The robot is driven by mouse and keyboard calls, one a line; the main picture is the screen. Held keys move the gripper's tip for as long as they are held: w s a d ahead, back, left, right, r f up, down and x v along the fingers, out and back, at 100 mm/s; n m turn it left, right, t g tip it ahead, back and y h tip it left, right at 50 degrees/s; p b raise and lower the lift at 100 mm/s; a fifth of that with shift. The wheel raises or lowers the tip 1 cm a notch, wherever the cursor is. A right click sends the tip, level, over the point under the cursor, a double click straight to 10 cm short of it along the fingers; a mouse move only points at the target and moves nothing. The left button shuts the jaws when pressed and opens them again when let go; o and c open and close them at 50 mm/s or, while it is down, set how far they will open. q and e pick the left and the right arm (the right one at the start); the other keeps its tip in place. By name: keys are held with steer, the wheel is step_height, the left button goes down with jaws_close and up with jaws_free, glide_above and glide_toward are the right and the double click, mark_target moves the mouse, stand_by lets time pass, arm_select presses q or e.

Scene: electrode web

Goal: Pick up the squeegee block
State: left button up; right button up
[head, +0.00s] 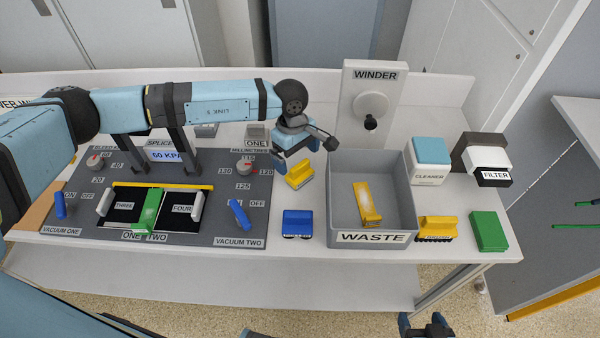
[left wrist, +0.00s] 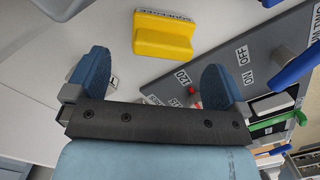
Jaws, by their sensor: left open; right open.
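The squeegee block, a yellow block with a raised grip (head: 299,176), lies on the white bench between the grey panel and the waste bin. In the left wrist view the same yellow block (left wrist: 163,38) lies beyond the fingertips, with a partly readable label on its far side. My left gripper (head: 293,160) is open and empty just above and behind the block in the head view. In the left wrist view its two blue fingers (left wrist: 155,75) are spread apart, not touching the block. My right gripper (head: 426,326) is open, low at the bottom edge, away from the bench.
The grey waste bin (head: 341,226) stands right of the block with a yellow piece (head: 367,204) inside. A blue block (head: 297,223) lies in front. The grey panel (head: 190,235) with levers is left. Right are another yellow block (head: 436,227), a green block (head: 489,231) and the cleaner box (head: 428,165).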

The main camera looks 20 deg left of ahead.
mark_target(299, 164)
arm_select(q)
steer(key=f, duration=0.3)
steer(key=s+d+f+p, duration=0.1)
steer(key=shift+d+f, duration=0.1)
steer(key=shift+f, duration=0.1)
steer(key=shift+w+f, duration=0.1)
steer(key=shift+f, duration=0.35)
steer(key=c, duration=1)
